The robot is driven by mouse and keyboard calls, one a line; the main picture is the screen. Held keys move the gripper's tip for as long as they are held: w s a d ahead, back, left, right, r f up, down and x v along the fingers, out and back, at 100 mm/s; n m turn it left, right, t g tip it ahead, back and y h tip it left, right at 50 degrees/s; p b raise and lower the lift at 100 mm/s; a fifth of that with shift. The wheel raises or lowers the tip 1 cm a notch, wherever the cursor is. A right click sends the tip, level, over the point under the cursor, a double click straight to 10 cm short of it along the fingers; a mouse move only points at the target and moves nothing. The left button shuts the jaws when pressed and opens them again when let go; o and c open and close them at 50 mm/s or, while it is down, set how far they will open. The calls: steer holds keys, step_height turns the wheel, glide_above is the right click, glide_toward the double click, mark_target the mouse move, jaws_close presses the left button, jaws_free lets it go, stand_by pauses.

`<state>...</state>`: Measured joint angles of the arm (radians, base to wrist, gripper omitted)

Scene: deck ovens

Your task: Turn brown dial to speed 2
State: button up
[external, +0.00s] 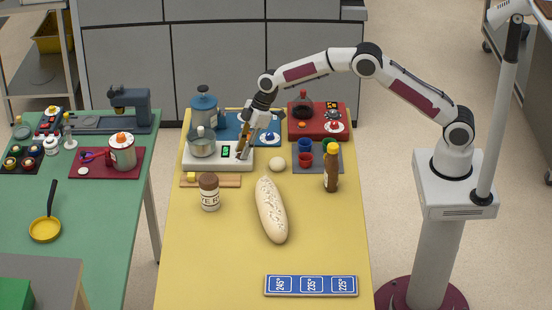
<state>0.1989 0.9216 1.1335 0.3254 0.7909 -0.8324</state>
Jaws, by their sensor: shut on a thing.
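The white appliance (190,160) stands at the back left of the yellow table, with a metal bowl (202,144) on its left part and a small display with green digits (226,151). The digits are too small to read. The brown dial (239,155) is at the right end of the appliance, mostly hidden by my gripper. My gripper (243,152) points down over this end and is shut on the brown dial. The dial's pointer and speed marks cannot be made out.
A blue appliance (204,106) stands behind, and a blue board with a dial (269,138) is close to the right of my gripper. A dough ball (277,163), a bread loaf (271,210), a brown jar (209,193) and a bottle (331,170) stand nearer. The front left is clear.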

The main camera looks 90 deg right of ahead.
steer(key=shift+m, duration=0.3)
steer(key=shift+s+a+m+h, duration=0.15)
steer(key=shift+m+h, duration=0.55)
steer(key=shift+m, duration=0.7)
steer(key=shift+a+m+h, duration=0.15)
steer(key=shift+m+h, duration=0.45)
steer(key=shift+m, duration=1.5)
steer(key=o, duration=1.1)
steer(key=shift+r, duration=0.15)
